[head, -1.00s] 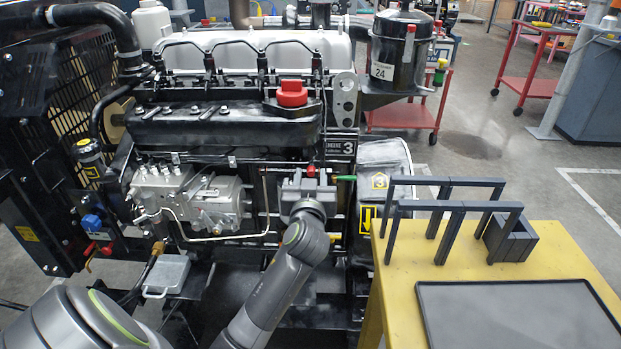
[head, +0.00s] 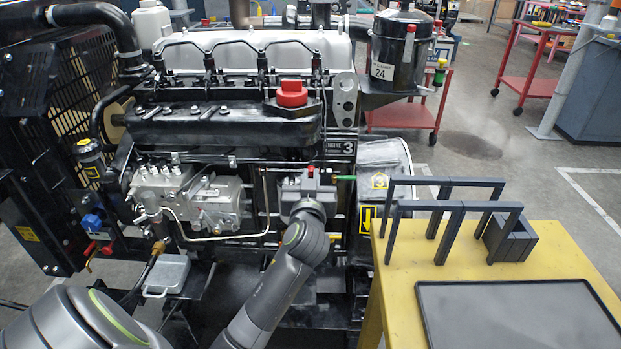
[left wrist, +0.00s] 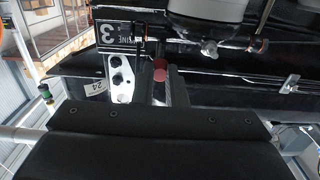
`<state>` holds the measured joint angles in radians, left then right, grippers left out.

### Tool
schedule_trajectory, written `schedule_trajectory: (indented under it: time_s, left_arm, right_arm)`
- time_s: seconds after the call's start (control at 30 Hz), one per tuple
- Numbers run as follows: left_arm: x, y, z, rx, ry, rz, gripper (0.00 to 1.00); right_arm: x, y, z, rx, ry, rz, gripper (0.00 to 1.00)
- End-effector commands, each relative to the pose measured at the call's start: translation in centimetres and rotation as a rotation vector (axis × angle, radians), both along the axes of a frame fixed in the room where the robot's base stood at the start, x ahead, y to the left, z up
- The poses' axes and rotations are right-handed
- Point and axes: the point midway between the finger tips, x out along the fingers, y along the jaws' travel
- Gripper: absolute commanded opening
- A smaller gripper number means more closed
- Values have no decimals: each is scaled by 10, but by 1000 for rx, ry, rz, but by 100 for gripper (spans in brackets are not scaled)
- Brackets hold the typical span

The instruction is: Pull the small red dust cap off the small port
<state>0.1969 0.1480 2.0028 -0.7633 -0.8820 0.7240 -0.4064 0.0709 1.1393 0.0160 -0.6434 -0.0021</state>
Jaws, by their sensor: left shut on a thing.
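The small red dust cap (head: 310,170) shows just above my left gripper (head: 309,177), against the front side of the engine. In the left wrist view the cap (left wrist: 160,69) sits between the two grey fingers of the left gripper (left wrist: 159,80). The left gripper is shut on the cap. The small port behind the cap is hidden, so I cannot tell whether the cap is still seated on it. My right gripper is not in view.
The engine block (head: 220,130) fills the middle, with a larger red cap (head: 291,94) on top. A green-tipped part (head: 346,178) lies close right of the gripper. A yellow table (head: 400,285) with grey frames and a dark tray (head: 515,315) stands at right.

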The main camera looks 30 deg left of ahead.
Motion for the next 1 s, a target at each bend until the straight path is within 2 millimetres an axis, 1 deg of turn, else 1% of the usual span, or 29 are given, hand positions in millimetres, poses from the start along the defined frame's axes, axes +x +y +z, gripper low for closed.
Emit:
schedule_trajectory:
  time_s: [0.23,0.37,1.0]
  left_arm:
    - [-1,-1,0,0,0,0,0]
    - [-3,-2,0,-1,1,-1,0]
    - [-36,-22,0,-1,0,-1,0]
  right_arm:
    - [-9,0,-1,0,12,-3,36]
    - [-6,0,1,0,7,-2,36]
    - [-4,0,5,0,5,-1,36]
